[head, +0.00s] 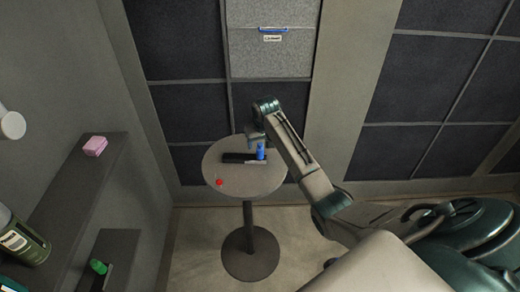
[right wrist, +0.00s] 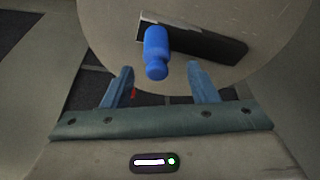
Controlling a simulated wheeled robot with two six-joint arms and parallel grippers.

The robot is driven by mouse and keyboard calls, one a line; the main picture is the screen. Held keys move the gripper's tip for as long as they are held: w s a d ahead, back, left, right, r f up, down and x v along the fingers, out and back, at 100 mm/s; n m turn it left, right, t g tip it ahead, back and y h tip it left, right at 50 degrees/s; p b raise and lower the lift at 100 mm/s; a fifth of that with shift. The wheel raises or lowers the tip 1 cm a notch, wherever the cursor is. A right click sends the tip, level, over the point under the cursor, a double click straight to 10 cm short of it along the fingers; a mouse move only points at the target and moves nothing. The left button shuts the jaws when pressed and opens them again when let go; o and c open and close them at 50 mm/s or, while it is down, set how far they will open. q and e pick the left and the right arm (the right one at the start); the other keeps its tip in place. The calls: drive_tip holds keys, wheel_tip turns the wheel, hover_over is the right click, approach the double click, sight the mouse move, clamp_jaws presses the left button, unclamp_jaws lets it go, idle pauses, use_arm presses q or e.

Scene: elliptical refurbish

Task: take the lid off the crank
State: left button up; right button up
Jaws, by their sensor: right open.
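A black bar (head: 236,157) with a blue bottle-shaped piece (head: 261,153) at its right end lies on a small round table (head: 215,160); this looks like the crank. In the right wrist view, the blue piece (right wrist: 157,48) shows a rounded head and overlaps the black bar (right wrist: 205,44). I cannot tell whether the blue piece is a lid or a handle. My right gripper (head: 257,140) is open over the far side of the table. In the wrist view its fingertips (right wrist: 160,75) are apart, with the blue piece just beyond and between them. My left gripper is not in view.
A red knob (head: 220,182) sits at the table's near left edge. A shelf (head: 85,180) on the left holds a pink block (head: 95,146). A dark piece with a green knob (head: 97,266) and a green bottle (head: 22,240) are lower left. A panelled wall stands behind the table.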

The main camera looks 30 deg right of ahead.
sight(260, 145)
drive_tip(key=p+x, duration=0.2)
drive_tip(key=x, duration=0.1)
drive_tip(key=shift+s+f, duration=0.25)
drive_tip(key=shift+s, duration=0.05)
drive_tip(key=shift+x, duration=0.8)
drive_tip(key=shift+d, duration=0.1)
drive_tip(key=c, duration=1)
